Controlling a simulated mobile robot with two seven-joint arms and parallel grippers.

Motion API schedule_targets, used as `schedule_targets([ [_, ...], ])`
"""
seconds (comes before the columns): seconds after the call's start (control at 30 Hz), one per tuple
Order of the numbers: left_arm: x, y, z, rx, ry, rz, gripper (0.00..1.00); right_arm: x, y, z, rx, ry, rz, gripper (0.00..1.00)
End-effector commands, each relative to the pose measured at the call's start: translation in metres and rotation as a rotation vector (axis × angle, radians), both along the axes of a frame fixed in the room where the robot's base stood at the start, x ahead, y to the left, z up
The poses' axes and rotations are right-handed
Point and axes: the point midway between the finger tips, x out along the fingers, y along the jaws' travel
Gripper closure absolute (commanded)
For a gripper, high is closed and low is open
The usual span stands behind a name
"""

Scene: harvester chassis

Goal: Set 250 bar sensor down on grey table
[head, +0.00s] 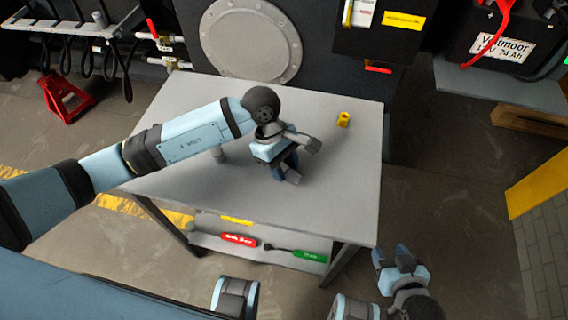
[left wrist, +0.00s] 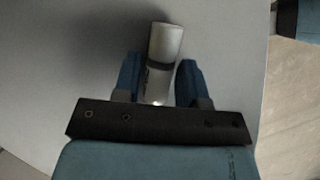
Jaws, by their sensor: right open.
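The grey table (head: 335,200) stands in the middle of the head view. My left gripper (head: 286,172) is low over its middle, pointing down. Its blue fingers stand on both sides of a silver-grey cylindrical sensor (left wrist: 165,42), close against it. This sensor shows partly below the fingers in the head view (head: 293,178). No pressure marking is readable on it. I cannot tell whether its end touches the tabletop. A second grey cylinder (head: 218,154) stands on the table, left of the gripper, partly behind my arm. My right gripper (head: 392,256) is open and empty, below the table's front right corner.
A small yellow part (head: 343,119) stands at the table's back right. A red-handled tool (head: 239,238) and a green-handled one (head: 309,256) lie on the lower shelf. The dark chassis with a round plate (head: 250,42) rises behind. The table's right and front areas are clear.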

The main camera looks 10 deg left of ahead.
Motion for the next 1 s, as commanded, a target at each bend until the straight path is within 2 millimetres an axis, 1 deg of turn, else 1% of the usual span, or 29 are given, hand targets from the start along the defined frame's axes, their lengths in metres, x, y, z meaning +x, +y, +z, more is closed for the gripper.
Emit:
schedule_targets([
  [0.03, 0.0, 0.0, 0.0, 0.0, 0.0, 0.0, 0.49, 0.0, 0.0, 0.0, 0.0, 0.001, 0.0, 0.5],
  [0.07, 0.0, 0.0, 0.0, 0.0, 0.0, 0.0, 0.43, 0.0, 0.0, 0.0, 0.0, 0.0, 0.0, 0.5],
  [0.4, 0.0, 0.0, 0.001, 0.0, 0.0, 0.0, 0.43, 0.001, 0.0, 0.001, -0.001, -0.001, 0.0, 0.5],
  [0.47, 0.002, 0.002, 0.006, 0.0, -0.002, 0.001, 0.43, 0.001, 0.0, 0.003, -0.001, -0.004, 0.0, 0.5],
  [0.57, 0.006, 0.008, 0.021, 0.001, -0.005, -0.001, 0.43, 0.001, 0.0, 0.005, -0.001, -0.006, 0.0, 0.5],
  [0.8, 0.017, 0.026, 0.073, 0.001, -0.004, 0.0, 0.43, 0.001, 0.0, 0.006, 0.001, -0.006, -0.001, 0.5],
  [0.9, 0.021, 0.033, 0.093, 0.001, -0.004, 0.0, 0.43, 0.001, 0.0, 0.006, 0.001, -0.004, -0.001, 0.5],
  [1.0, 0.024, 0.039, 0.108, 0.001, -0.003, 0.001, 0.43, 0.001, 0.0, 0.005, 0.001, -0.002, -0.001, 0.5],
])
